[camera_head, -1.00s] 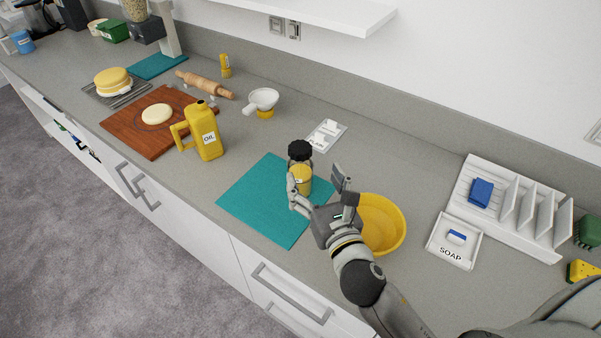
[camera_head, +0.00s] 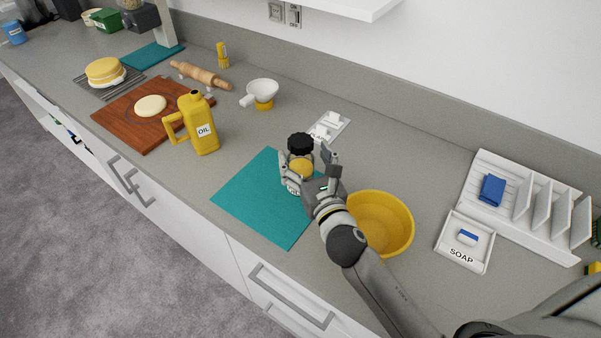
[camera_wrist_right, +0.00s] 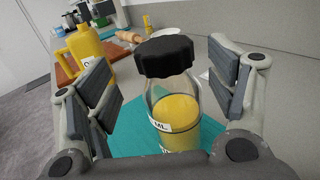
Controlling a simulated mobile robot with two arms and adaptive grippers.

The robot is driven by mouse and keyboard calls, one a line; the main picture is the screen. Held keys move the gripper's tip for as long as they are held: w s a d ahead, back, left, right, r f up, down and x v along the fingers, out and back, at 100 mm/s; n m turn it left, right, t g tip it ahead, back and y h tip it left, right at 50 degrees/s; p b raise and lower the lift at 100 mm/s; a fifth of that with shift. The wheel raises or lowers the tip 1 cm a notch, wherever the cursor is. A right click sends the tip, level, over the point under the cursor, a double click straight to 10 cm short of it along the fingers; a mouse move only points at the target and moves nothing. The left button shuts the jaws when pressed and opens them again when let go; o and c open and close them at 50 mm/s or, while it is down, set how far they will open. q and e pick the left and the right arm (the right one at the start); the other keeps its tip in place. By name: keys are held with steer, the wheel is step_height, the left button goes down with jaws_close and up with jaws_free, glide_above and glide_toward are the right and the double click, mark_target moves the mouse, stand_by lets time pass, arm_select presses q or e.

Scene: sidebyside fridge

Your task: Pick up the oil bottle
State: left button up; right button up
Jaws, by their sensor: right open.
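A clear glass bottle with a black cap and yellow liquid (camera_head: 301,168) stands upright on the teal mat (camera_head: 262,205). In the wrist view the same bottle (camera_wrist_right: 174,108) is between the fingers of my right gripper (camera_wrist_right: 163,82), which is open. A gap shows on each side of the bottle there. In the head view the right gripper (camera_head: 313,172) is at the bottle and partly hides its lower part. A yellow jug labelled OIL (camera_head: 203,132) stands to the left, beside the wooden board; it also shows in the wrist view (camera_wrist_right: 88,50). My left gripper is not in view.
A yellow bowl (camera_head: 382,222) stands close to the right of my wrist. A soap dish (camera_head: 464,240) and white rack (camera_head: 530,213) are further right. A white funnel (camera_head: 262,92), rolling pin (camera_head: 203,75) and wooden board (camera_head: 120,125) lie to the back left.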

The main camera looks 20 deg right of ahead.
steer(key=w, duration=0.1)
steer(key=w+p, duration=0.1)
steer(key=w, duration=0.1)
steer(key=shift+w+d, duration=0.2)
steer(key=shift+w, duration=0.05)
steer(key=shift+w+f, duration=0.15)
steer(key=shift+w, duration=0.45)
steer(key=shift+s, duration=0.1)
steer(key=shift+c, duration=0.4)
jaws_close()
steer(key=shift+r, duration=0.2)
